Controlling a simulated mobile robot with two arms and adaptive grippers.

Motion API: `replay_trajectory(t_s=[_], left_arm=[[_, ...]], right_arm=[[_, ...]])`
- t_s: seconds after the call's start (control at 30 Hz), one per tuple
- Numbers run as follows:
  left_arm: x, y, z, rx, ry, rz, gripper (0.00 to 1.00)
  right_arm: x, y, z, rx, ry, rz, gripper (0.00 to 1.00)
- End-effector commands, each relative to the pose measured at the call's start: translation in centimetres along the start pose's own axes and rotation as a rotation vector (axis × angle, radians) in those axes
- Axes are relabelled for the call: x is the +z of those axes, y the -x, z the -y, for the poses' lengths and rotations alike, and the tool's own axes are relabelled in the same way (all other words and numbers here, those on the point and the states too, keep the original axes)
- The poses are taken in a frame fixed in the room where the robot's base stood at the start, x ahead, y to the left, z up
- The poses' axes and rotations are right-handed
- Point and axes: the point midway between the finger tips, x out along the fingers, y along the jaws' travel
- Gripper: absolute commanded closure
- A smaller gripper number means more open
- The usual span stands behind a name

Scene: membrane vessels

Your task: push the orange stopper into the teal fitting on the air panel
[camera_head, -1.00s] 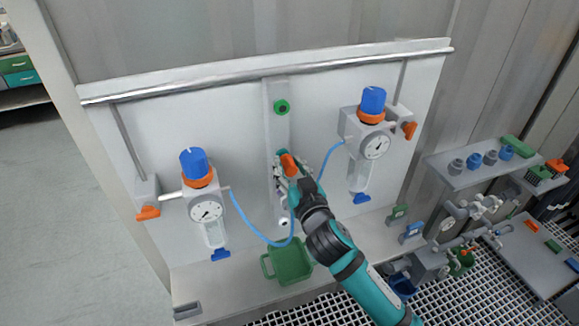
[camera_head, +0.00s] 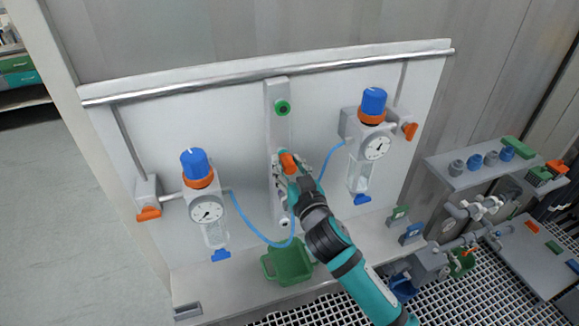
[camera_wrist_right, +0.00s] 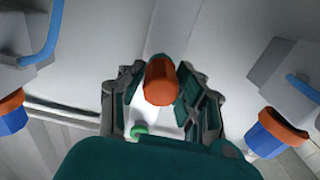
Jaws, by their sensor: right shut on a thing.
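The orange stopper (camera_head: 288,163) is in my right gripper (camera_head: 284,172), in front of the middle of the panel's grey vertical strip (camera_head: 276,133). In the right wrist view the stopper (camera_wrist_right: 160,82) sits between the dark fingers of the right gripper (camera_wrist_right: 163,88), which is shut on it. A green round fitting (camera_head: 282,108) with a dark centre is higher on the strip; it also shows in the wrist view (camera_wrist_right: 139,131). The strip behind the stopper is hidden, so I cannot tell whether the stopper touches a fitting. My left gripper is not in view.
Two regulators with blue knobs (camera_head: 195,164) (camera_head: 373,101) flank the strip. A blue hose (camera_head: 248,229) loops behind my right arm. A green bin (camera_head: 288,264) stands below on the ledge. Pipework (camera_head: 474,209) is at right.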

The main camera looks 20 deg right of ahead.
Motion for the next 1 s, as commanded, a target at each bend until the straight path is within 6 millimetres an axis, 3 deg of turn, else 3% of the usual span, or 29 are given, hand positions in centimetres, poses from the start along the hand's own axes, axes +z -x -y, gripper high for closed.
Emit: replay_trajectory(t_s=[0.17, 0.2, 0.4, 0.77, 1.0], left_arm=[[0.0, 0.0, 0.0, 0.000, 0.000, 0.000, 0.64], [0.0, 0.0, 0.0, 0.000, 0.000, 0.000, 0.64], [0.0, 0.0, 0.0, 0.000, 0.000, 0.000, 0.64], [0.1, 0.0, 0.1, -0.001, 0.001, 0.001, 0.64], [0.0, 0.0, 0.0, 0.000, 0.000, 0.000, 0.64]], right_arm=[[0.0, -0.4, 0.0, 0.000, 0.000, 0.000, 1.00], [0.0, -0.4, 0.0, 0.000, 0.000, 0.000, 0.66], [0.0, -0.4, 0.0, 0.000, 0.000, 0.000, 0.40], [0.1, 0.2, 0.0, 0.000, -0.001, 0.001, 0.40], [0.2, 4.6, 0.1, -0.001, -0.003, 0.004, 0.40]])
